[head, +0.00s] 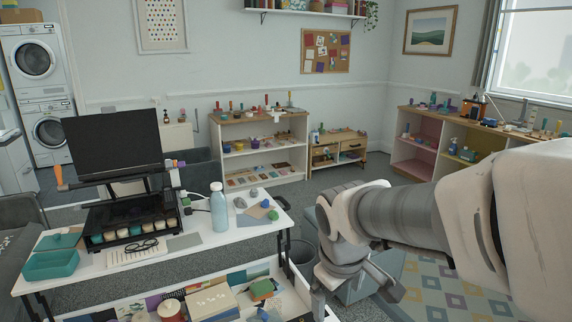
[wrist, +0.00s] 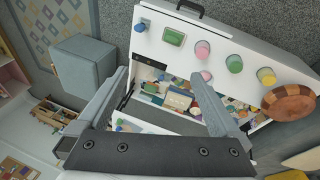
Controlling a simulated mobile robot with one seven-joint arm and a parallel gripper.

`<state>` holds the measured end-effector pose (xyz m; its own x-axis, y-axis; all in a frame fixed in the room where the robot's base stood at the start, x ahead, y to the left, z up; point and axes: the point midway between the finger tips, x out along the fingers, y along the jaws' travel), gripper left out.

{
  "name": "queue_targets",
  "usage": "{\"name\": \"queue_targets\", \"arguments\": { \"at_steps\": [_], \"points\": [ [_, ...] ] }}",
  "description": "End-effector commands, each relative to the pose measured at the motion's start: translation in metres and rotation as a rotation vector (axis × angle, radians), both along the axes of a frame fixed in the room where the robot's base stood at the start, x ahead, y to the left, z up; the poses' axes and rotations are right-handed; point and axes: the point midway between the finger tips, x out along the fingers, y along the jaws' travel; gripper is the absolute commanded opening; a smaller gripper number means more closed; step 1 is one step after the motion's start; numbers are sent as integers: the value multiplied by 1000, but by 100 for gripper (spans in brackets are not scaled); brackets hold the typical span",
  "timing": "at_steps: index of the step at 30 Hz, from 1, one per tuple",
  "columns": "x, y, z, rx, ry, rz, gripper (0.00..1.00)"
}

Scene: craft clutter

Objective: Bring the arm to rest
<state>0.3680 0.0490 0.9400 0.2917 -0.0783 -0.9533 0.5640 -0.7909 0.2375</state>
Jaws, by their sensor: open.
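My arm (head: 405,222) reaches in from the right edge of the head view, stretched toward the left and bent down at the wrist. My gripper (head: 355,290) hangs at its end, right of the white desk (head: 140,275), with its fingers spread. In the wrist view my gripper (wrist: 158,76) shows both grey fingers wide apart with nothing held between them. Beyond the fingers in that view is an open space with several small craft items. Whether the fingers touch anything cannot be told.
On the desk stand a blue bottle (head: 219,207), a monitor (head: 113,141) and a teal box (head: 51,264). A lower tray of craft items lies beneath. A grey box seat (head: 350,288) is behind my gripper. A patterned rug (head: 440,290) and carpet lie right of the desk.

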Motion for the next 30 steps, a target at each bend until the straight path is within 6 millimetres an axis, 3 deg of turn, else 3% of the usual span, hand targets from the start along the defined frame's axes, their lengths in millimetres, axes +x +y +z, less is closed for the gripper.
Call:
{"name": "queue_targets", "arguments": {
  "at_steps": [7, 18, 30],
  "points": [
    [-55, -31, 38, 119, -107, -274, 100],
    [-122, -49, 55, 321, -218, -573, 100],
    [-121, -49, 155, 322, -213, -577, 100]
  ]
}}
